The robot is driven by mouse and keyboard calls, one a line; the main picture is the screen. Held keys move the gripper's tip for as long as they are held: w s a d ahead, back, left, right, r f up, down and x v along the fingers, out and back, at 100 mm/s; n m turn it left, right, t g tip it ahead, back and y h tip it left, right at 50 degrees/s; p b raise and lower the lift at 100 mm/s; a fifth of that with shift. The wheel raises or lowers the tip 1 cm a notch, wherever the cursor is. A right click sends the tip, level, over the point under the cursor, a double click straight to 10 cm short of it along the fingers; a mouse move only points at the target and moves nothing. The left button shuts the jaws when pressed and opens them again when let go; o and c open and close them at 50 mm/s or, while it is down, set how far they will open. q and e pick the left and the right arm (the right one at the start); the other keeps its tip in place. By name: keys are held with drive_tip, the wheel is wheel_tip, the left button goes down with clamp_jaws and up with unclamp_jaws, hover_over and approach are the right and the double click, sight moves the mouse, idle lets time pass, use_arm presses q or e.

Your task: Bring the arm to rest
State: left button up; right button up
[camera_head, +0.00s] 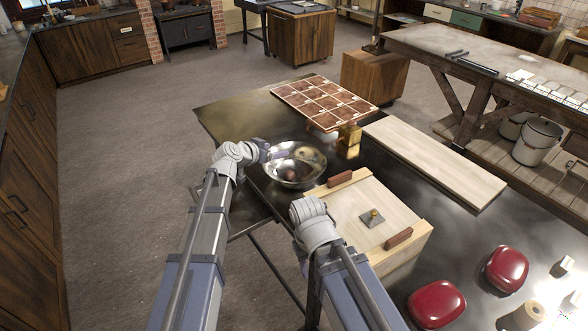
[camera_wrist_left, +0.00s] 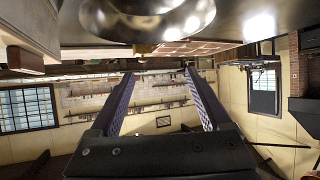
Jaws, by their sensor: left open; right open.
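My left arm reaches in from the left in the head view, and its gripper (camera_head: 277,154) is at the near left edge of the metal bowl (camera_head: 312,176). In the left wrist view the two fingers of this gripper (camera_wrist_left: 158,74) stand apart with nothing between them. The bowl shows at the top of that view (camera_wrist_left: 147,25), apart from the fingers. My right arm is bent at the wrist (camera_head: 315,222), beside the pale wooden box (camera_head: 352,204). The right gripper's fingertips are mostly hidden below the wrist, and I see nothing held there.
The dark table (camera_head: 235,118) also bears a brown tiled tray (camera_head: 322,100), a brass block (camera_head: 349,134), a pale board (camera_head: 435,160) and two red objects (camera_head: 507,268) (camera_head: 437,304). A workbench (camera_head: 450,60) stands at the back right. Open floor lies to the left.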

use_arm(q)
drive_tip(key=shift+s, duration=0.1)
drive_tip(key=s+a+f+n+g+y, duration=0.2)
drive_tip(key=s+a+f+g, duration=0.15)
drive_tip(key=s, duration=0.65)
drive_tip(key=s+a+f+n+g+y, duration=0.3)
drive_tip(key=s+a+f, duration=0.1)
drive_tip(key=s, duration=0.6)
drive_tip(key=s+a+f+n+g+y, duration=0.2)
drive_tip(key=s+a+f+g, duration=0.15)
drive_tip(key=s, duration=0.65)
drive_tip(key=s+d+m+y, duration=0.1)
drive_tip(key=s+d+m, duration=0.3)
drive_tip(key=d, duration=0.6)
drive_tip(key=shift+s+f, duration=0.4)
drive_tip(key=shift+s, duration=0.1)
